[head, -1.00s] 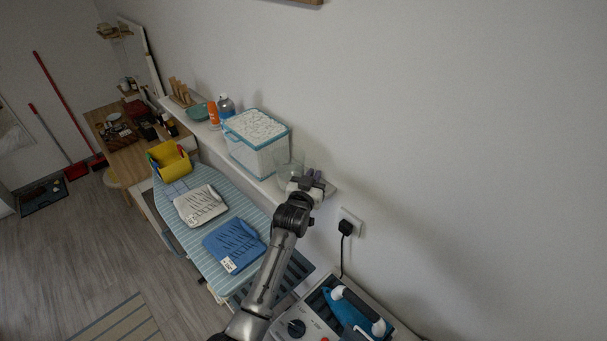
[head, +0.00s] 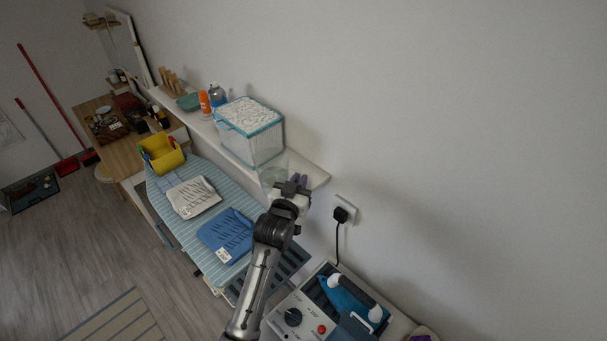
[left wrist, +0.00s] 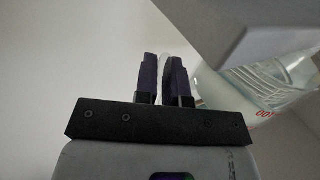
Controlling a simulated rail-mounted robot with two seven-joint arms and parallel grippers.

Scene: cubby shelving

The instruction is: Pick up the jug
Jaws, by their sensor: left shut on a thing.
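The clear jug (head: 272,178) shows faintly in the head view at the front edge of the wall shelf, just left of my left gripper (head: 297,184). In the left wrist view the jug (left wrist: 262,85) is a see-through body with red markings on the right. The purple fingers of my left gripper (left wrist: 164,78) are shut on a thin clear part between them, which looks like the jug's handle. Whether the jug's base touches the shelf cannot be told. My right gripper is in neither view.
The wall shelf (head: 312,178) also carries a blue-rimmed clear box (head: 250,135), an orange bottle (head: 204,103) and a teal bowl (head: 188,102). Below stand an ironing board (head: 192,233) with folded cloths and a steam iron (head: 345,295). A plug (head: 341,214) is in the wall.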

